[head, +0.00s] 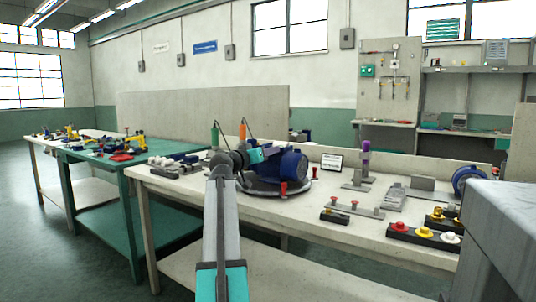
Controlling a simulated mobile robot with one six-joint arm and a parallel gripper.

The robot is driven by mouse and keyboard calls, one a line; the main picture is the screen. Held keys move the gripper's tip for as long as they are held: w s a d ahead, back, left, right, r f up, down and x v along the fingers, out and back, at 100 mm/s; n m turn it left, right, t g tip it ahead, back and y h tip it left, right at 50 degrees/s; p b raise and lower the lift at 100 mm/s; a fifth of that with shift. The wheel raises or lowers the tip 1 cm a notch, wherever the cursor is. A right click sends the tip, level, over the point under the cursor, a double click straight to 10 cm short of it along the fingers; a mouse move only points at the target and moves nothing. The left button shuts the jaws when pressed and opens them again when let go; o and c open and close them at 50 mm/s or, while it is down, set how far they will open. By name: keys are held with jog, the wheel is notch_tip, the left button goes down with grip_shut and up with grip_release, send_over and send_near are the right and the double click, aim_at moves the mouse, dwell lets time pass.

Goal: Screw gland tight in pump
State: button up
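The blue pump (292,165) sits on a dark round base (262,188) on the long pale bench. My arm reaches up from the bottom of the head view and bends right at the wrist. My gripper (268,152) is at the pump's left side, small and partly merged with it in the picture. I cannot tell whether its fingers touch the pump or hold anything. I cannot make out the gland; it may be hidden by my wrist or the gripper.
Red-topped pieces (284,186) stand at the round base's edge. To the right are a small sign (331,161), a purple-topped post (366,150), and a dark block with red, yellow and white knobs (424,235). A green bench (100,158) stands left. A grey box-like surface fills the lower right.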

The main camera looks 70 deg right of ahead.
jog(key=shift+p, duration=0.4)
jog(key=n+p, duration=0.3)
jog(key=shift+p, duration=0.35)
jog(key=shift+f+n, duration=0.1)
jog(key=shift+n, duration=0.3)
jog(key=shift+s, duration=0.1)
dwell(0.4)
grip_shut()
jog(key=shift+b, duration=0.3)
